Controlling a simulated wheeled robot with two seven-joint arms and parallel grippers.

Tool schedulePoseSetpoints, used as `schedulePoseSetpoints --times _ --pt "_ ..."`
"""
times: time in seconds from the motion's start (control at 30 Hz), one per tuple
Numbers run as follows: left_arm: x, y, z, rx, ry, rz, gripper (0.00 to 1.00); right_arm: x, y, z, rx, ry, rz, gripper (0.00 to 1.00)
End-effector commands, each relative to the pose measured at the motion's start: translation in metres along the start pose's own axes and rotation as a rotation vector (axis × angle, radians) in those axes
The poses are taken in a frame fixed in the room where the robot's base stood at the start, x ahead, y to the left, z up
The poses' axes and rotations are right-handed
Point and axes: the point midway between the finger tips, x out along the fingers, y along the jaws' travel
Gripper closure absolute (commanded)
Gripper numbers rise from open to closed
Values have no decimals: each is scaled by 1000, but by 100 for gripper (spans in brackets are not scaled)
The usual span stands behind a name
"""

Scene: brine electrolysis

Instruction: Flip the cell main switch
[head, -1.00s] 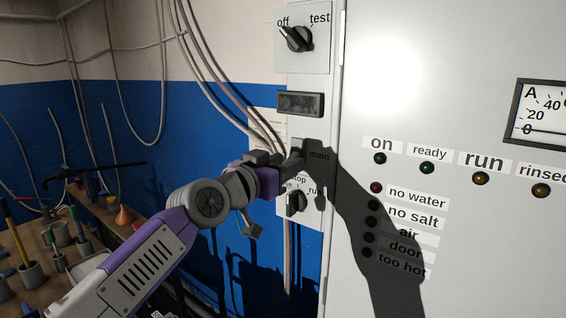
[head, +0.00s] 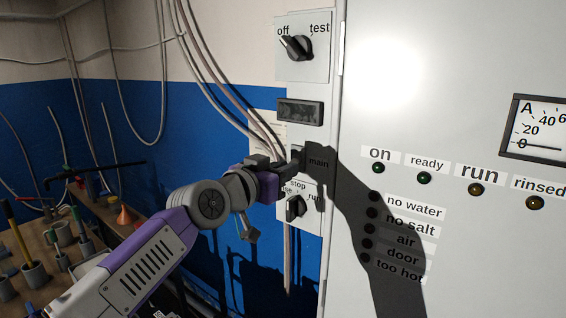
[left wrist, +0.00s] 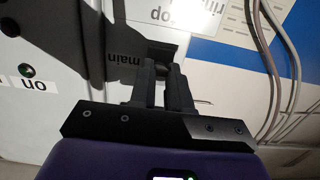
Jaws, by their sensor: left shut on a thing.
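The main switch (left wrist: 160,52) shows as a dark piece at my left fingertips in the left wrist view. The fingers hide most of it, and its exact position cannot be told. The "main" label (head: 318,162) is just right of it, in the shadow of my arm. My left gripper (head: 296,159) reaches in from the left and is shut on the main switch; its two fingers also show in the left wrist view (left wrist: 163,75). My right gripper is not in view.
An off/test knob (head: 299,46) and a dark rectangular panel piece (head: 300,111) are above. A stop/run knob (head: 297,207) sits close below the gripper. The grey cabinet (head: 440,270) carries lamps, including a green "on" lamp (head: 379,168). Cables hang left; a cluttered bench (head: 95,268) stands lower left.

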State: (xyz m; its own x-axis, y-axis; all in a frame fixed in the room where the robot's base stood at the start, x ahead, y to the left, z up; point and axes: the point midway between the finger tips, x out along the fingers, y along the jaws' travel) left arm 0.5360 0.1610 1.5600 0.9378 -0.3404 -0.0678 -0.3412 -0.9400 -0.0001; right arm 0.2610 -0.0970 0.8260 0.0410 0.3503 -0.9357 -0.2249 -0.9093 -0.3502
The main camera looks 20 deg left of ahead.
Motion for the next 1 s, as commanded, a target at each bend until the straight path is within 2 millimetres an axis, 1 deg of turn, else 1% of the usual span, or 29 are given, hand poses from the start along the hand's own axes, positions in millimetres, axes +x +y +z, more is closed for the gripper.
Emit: schedulePoseSetpoints --times 0.03,0.2,0.4,0.5,0.6,0.73,1.0 --pt "0 0 -7 0 -23 0 100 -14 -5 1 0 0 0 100" --pt "-2 0 -14 0 -107 0 100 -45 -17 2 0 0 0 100" --pt "-2 0 -19 1 -216 0 100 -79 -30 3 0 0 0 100" --pt "-2 0 -22 1 -271 0 100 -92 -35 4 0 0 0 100" --pt "-1 0 -24 0 -329 0 100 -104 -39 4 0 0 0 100" --pt "0 0 -27 1 -410 0 100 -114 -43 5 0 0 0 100" --pt "2 0 -32 0 -564 0 100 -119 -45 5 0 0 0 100"
